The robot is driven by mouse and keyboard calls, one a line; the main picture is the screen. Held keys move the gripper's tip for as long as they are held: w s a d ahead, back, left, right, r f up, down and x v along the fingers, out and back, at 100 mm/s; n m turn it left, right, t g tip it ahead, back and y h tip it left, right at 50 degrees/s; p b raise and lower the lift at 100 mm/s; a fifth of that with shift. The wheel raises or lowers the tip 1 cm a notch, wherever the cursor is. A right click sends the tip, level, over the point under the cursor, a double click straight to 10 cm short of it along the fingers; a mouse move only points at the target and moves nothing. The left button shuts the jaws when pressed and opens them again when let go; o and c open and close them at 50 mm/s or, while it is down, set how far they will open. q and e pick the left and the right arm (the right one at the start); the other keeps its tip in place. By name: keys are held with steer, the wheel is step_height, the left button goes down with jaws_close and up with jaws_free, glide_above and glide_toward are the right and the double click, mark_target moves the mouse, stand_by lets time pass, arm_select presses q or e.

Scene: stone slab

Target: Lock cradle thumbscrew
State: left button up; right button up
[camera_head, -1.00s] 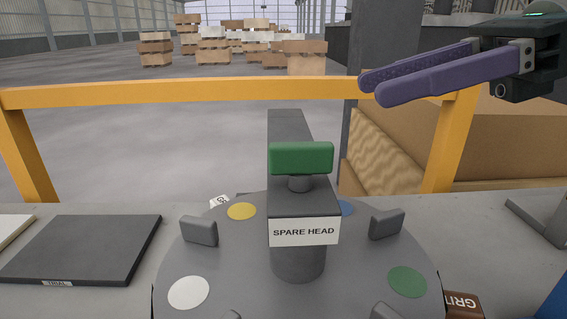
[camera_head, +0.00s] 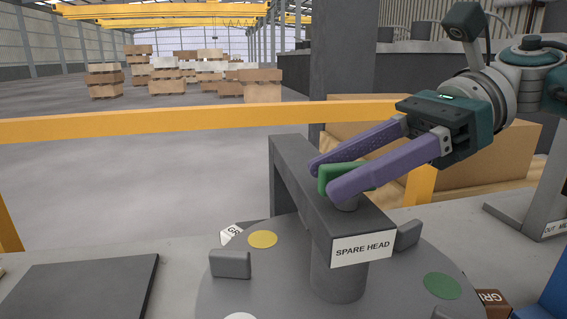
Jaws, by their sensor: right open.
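The green thumbscrew (camera_head: 328,180) stands on top of the grey cradle arm (camera_head: 290,180), above the front face with the "SPARE HEAD" label (camera_head: 362,248). My right gripper (camera_head: 325,182) has two purple fingers and reaches in from the right. Its fingers are open, one on the far side and one on the near side of the green head. The near finger hides much of the head, and I cannot tell whether either finger touches it. My left gripper is not in view.
The cradle stands on a round grey plate (camera_head: 262,290) with coloured dots and upright tabs. A dark flat slab (camera_head: 80,288) lies at left. A yellow rail (camera_head: 150,126) runs behind the bench.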

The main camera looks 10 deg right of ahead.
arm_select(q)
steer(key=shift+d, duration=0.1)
arm_select(e)
steer(key=shift+d, duration=0.1)
steer(key=shift+c, duration=0.5)
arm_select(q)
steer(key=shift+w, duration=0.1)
arm_select(e)
jaws_close()
